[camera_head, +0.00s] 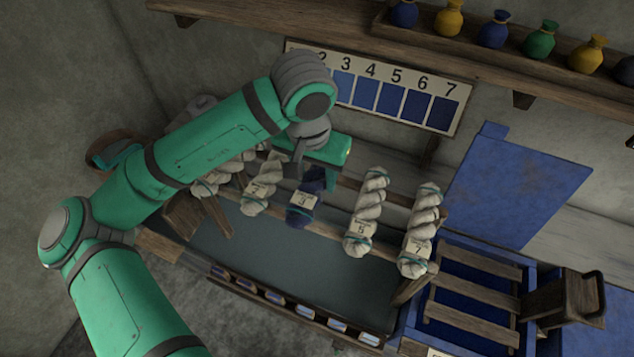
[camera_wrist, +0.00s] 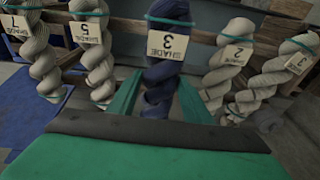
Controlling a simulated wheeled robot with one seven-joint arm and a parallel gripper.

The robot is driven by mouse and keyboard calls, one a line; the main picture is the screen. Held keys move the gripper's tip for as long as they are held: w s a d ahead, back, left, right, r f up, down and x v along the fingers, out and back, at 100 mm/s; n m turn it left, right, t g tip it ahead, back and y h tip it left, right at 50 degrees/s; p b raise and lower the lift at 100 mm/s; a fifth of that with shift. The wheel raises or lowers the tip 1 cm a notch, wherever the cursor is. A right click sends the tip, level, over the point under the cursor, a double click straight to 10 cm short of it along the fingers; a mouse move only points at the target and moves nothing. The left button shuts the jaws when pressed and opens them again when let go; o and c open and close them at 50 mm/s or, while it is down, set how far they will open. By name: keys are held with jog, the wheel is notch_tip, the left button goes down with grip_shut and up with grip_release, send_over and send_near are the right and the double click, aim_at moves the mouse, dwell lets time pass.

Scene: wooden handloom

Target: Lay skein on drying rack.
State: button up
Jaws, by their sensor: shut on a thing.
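A dark blue skein (camera_head: 303,210) with a teal tie and a tag hangs over the drying rack's rails (camera_head: 330,231), in the gap between pale skeins. In the wrist view, the blue skein (camera_wrist: 160,85) stands between my two teal fingers, and its tag reads "SHADE 3". My gripper (camera_head: 312,176) is shut on the skein's upper part; its fingers also show in the wrist view (camera_wrist: 158,97). The arm comes from the left and hides part of the rack. I cannot tell whether the skein's weight rests on the rails.
Pale twisted skeins flank it: one tagged 5 (camera_head: 363,213), one tagged 7 (camera_head: 420,230), one tagged 2 (camera_head: 262,185). A numbered shade card (camera_head: 378,85) hangs behind. A shelf with dye jars (camera_head: 540,40) is above. A slatted blue vat (camera_head: 475,270) stands at right.

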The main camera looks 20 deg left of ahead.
aim_at(317, 184)
jog(key=shift+w+f, duration=0.4)
jog(key=shift+f, duration=0.05)
jog(key=shift+w+f, duration=0.2)
jog(key=shift+f, duration=1.55)
jog(key=shift+f, duration=0.1)
jog(key=o, duration=1.3)
jog(key=shift+c, duration=0.2)
